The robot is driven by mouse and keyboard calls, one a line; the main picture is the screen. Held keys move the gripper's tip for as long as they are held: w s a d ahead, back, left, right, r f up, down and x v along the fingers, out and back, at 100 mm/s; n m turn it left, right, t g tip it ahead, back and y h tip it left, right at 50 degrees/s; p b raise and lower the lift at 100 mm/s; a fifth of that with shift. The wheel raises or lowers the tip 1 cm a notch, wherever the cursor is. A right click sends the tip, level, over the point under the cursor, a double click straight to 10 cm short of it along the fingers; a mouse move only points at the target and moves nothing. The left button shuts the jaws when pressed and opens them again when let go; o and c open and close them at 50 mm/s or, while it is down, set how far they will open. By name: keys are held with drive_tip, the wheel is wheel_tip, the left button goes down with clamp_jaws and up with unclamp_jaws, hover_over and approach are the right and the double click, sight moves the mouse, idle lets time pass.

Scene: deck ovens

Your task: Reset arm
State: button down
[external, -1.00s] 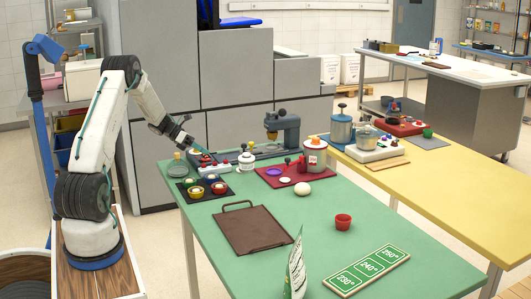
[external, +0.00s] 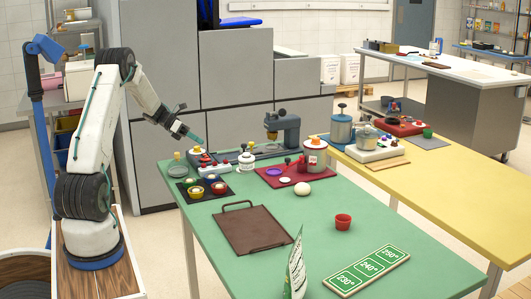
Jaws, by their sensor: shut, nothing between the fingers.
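My gripper (external: 198,141) is in the external view at the end of my white arm, above the back left corner of the green table (external: 330,213). It is shut and empty. It hangs over the area of a small red and grey device with an orange-and-white top (external: 197,152), apart from it as far as I can see. Its fingertips are small in this view.
A black tray with several small pots (external: 187,198), a brown tray (external: 252,231), a red cup (external: 343,221) and a green number board (external: 366,271) are on the green table. A grey press (external: 284,130) stands behind. Grey cabinets (external: 160,90) rise close behind the arm.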

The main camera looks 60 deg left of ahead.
idle(0.4)
drive_tip(key=shift+f+m, duration=0.1)
drive_tip(key=shift+m, duration=0.5)
drive_tip(key=s+d+r+m+g+y, duration=0.1)
drive_tip(key=s+d+r+m+g, duration=0.25)
drive_tip(key=d+m, duration=0.4)
drive_tip(key=s+d+r+m+g, duration=0.25)
drive_tip(key=s+d+m, duration=0.2)
drive_tip(key=d, duration=0.65)
drive_tip(key=s+d+r+m+g+y, duration=0.1)
drive_tip(key=s+d+r+m+g, duration=0.15)
drive_tip(key=d+m, duration=0.55)
drive_tip(key=s+d+r+m+y, duration=0.2)
drive_tip(key=s+d+r+m, duration=0.1)
drive_tip(key=s+d+m, duration=0.3)
drive_tip(key=s+d+r+m+y, duration=0.3)
drive_tip(key=s+d+m, duration=0.3)
drive_tip(key=s+d, duration=0.5)
drive_tip(key=shift+d+r+m+y, duration=0.2)
drive_tip(key=shift+d+m+y, duration=0.15)
drive_tip(key=shift+d, duration=1.4)
